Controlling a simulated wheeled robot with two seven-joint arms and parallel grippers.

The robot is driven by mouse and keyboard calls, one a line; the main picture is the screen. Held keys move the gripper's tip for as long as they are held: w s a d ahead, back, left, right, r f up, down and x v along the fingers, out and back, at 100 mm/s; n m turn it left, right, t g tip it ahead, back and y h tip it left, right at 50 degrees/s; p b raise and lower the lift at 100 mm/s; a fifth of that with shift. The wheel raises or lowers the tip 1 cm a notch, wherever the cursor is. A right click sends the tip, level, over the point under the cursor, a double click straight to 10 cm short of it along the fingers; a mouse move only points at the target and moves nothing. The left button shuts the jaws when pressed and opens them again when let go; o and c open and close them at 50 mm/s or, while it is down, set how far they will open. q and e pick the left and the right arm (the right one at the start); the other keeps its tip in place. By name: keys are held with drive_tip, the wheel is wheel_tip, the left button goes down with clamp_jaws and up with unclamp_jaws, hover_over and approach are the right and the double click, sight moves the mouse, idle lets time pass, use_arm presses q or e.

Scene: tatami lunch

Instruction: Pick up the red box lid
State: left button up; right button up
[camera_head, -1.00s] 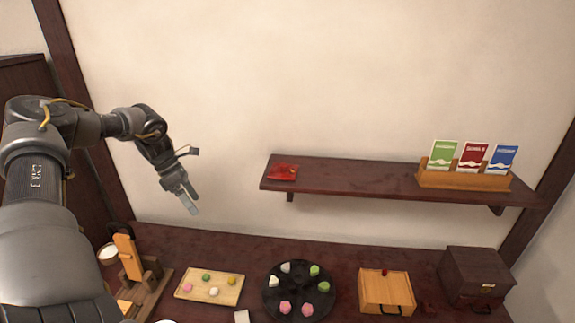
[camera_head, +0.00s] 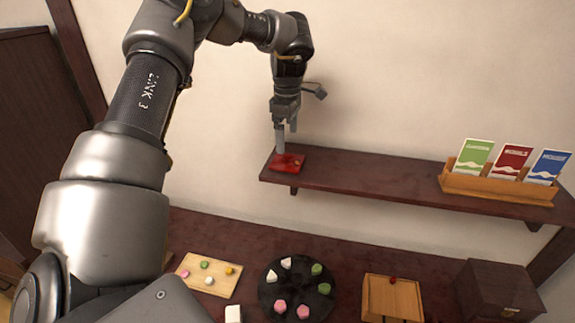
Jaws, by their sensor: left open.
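The red box lid (camera_head: 291,164) lies flat near the left end of the dark wall shelf (camera_head: 365,180). My left gripper (camera_head: 286,145) points down just above the lid's left part, its fingers open. The fingertips overlap the lid's back left edge in the picture; I cannot tell whether they touch it. My right gripper does not show.
A wooden holder (camera_head: 497,188) with green, red and blue cards stands at the shelf's right. On the counter below are a wooden tray (camera_head: 218,292) of sweets, a round black tray (camera_head: 268,305), a wooden box (camera_head: 393,300) and a dark chest (camera_head: 500,288).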

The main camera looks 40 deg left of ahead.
sight(287, 155)
use_arm(q)
wheel_tip(287, 155, down, 2)
drive_tip(key=shift+w+d+f, duration=0.1)
drive_tip(key=shift+s+f, duration=0.2)
drive_tip(key=shift+f, duration=0.05)
wheel_tip(287, 155, down, 5)
drive_tip(key=shift+r+p, duration=0.2)
drive_tip(key=shift+p, duration=0.5)
drive_tip(key=shift+s, duration=0.1)
drive_tip(key=c, duration=0.9)
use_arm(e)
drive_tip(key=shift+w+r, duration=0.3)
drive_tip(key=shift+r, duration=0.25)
